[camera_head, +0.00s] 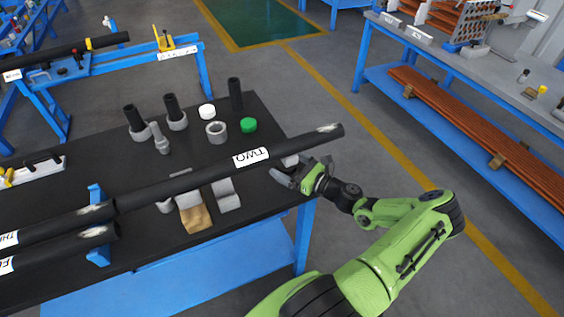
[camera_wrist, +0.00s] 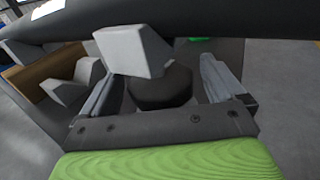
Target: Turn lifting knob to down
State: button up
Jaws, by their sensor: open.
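A dark round knob (camera_wrist: 163,93), which looks like the lifting knob, sits between my spread fingers in the wrist view. A light grey V-shaped block (camera_wrist: 132,52) stands just above it and hides part of it. In the head view that block (camera_head: 290,160) shows under the right end of the long black tube labelled TWO (camera_head: 205,174). My gripper (camera_head: 292,177) is at the table's right edge, just below this block, and is open. In the wrist view my gripper (camera_wrist: 163,82) has one finger on each side of the knob. Contact with the knob cannot be told.
The tube (camera_wrist: 200,20) crosses close above my fingers in the wrist view. Another grey V-block (camera_head: 225,194) and a tan block (camera_head: 194,213) stand left on the black table (camera_head: 75,170). A green cap (camera_head: 248,125) and grey fittings stand behind the tube.

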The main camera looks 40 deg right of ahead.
jog(key=shift+x, duration=1.25)
jog(key=c, duration=0.9)
jog(key=shift+s+a+n+g+y+b, duration=0.15)
jog(key=shift+n+g+y+b, duration=0.3)
jog(key=shift+n+y, duration=0.9)
jog(key=shift+c, duration=0.3)
jog(key=shift+m+y, duration=0.25)
jog(key=o, duration=1)
jog(key=shift+c, duration=0.2)
